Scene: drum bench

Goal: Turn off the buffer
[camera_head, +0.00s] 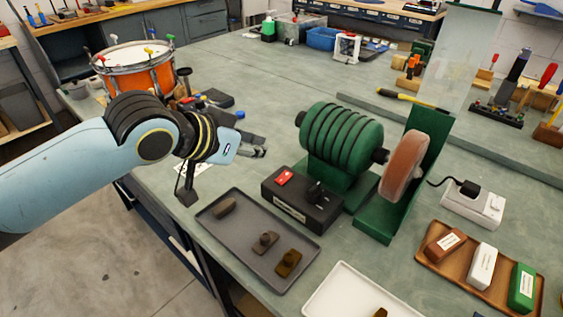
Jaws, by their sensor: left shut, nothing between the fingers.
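The buffer is a green ribbed motor (342,138) with a pinkish-brown wheel (404,166) on its right side, standing on the bench. A black control box (300,207) sits at its front, with a red switch (284,178) and a dark knob or lever (316,190) on top. A black plug (468,187) sits on a white power strip (474,206), with a cord running towards the buffer. My left gripper (258,151) is shut and empty, above the bench, left of the motor and up-left of the red switch. My right gripper is out of view.
A dark tray (230,232) with several small blocks lies in front of the control box. A white tray (345,290) is at the front edge. A brown tray (455,275) holds three bars. An orange drum (136,72) stands behind my arm. The bench behind the motor is fairly clear.

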